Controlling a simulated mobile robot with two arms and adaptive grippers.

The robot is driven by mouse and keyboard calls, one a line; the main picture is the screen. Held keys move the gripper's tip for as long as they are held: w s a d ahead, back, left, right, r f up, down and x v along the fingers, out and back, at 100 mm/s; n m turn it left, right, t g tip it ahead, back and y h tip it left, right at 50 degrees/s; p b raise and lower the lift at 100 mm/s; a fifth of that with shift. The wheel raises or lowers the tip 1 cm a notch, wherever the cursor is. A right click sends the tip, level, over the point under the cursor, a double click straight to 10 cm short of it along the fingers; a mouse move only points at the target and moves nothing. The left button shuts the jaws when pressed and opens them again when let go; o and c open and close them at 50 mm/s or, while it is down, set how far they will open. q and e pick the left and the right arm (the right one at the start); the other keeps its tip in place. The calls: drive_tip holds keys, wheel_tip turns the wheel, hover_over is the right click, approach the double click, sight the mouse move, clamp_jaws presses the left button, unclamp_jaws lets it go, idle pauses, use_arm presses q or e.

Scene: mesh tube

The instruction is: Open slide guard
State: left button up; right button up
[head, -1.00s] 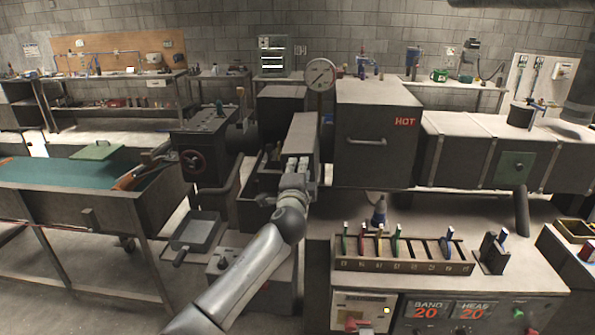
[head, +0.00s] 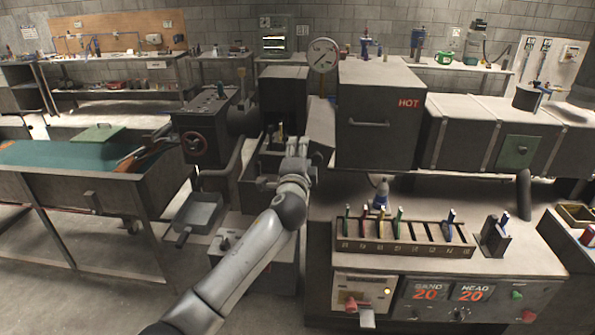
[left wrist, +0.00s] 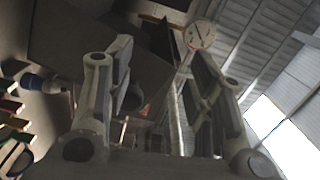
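A grey panel (head: 319,130), which looks like the slide guard, stands beside the left wall of the HOT box (head: 378,125). To its left is an open dark trough (head: 262,170) with small parts inside. My left gripper (head: 297,150) is at the trough's right side, in front of the panel's lower part. In the left wrist view the two fingers (left wrist: 160,95) are spread apart with a gap between them. Nothing is clearly held. Whether a finger touches the panel cannot be told. My right gripper is in neither view.
A round gauge (head: 323,55) stands above the panel. A rack (head: 400,240) of coloured-handled tools and a control box (head: 440,300) are at front right. A grey pan (head: 197,213) and a green-topped table (head: 60,160) are to the left. Floor is clear at front left.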

use_arm(q)
drive_tip(key=s, duration=1)
drive_tip(key=shift+s, duration=0.4)
